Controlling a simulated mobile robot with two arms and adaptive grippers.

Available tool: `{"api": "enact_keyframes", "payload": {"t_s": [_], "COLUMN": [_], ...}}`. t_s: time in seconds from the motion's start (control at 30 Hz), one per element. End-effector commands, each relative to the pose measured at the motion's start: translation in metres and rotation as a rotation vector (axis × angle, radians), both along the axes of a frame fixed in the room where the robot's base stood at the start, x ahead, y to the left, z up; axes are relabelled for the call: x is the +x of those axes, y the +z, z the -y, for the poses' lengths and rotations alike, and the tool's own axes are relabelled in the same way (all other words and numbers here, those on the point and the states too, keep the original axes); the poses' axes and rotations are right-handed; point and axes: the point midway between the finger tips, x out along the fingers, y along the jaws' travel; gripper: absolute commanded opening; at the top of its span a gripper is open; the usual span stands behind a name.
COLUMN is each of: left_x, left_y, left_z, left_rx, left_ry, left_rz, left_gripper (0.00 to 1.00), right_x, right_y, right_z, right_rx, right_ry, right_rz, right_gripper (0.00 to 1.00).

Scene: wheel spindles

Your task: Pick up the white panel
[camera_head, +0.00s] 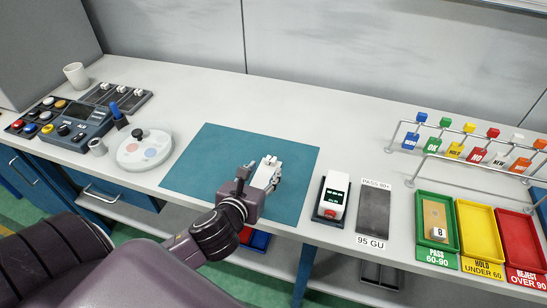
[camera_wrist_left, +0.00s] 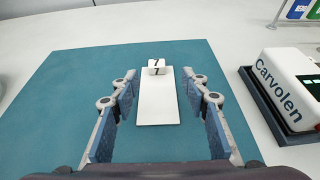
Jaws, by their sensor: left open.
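The white panel (camera_wrist_left: 157,103) lies flat on the teal mat (camera_wrist_left: 72,88), with a small white block marked 7 (camera_wrist_left: 157,67) at its far end. In the head view the panel (camera_head: 264,173) is partly hidden by my gripper. My left gripper (camera_wrist_left: 159,78) is open, with one finger on each side of the panel. Gaps of mat show between the fingers and the panel in the wrist view. My right gripper is not in view.
A white device with a display (camera_head: 333,197) and a dark plate (camera_head: 373,211) are right of the mat. Green (camera_head: 423,222), yellow (camera_head: 466,238) and red trays (camera_head: 507,245) are further right; the green one holds a tan panel. A round white dial (camera_head: 144,150) is at left.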

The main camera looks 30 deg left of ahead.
Motion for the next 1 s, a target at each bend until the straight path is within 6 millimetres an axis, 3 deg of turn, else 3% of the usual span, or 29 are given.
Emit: {"api": "enact_keyframes", "payload": {"t_s": [0.7,1.0], "left_x": [0.067,0.069], "left_y": [-0.027,-0.029], "left_z": [-0.021,-0.022], "left_rx": [-0.003,-0.002], "left_ry": [0.002,0.001], "left_rz": [0.0,-0.001], "left_gripper": [0.42,0.41], "right_x": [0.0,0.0], "right_y": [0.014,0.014], "right_z": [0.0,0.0], "right_rx": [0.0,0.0], "right_ry": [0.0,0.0], "right_rz": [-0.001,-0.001], "right_gripper": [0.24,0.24]}}
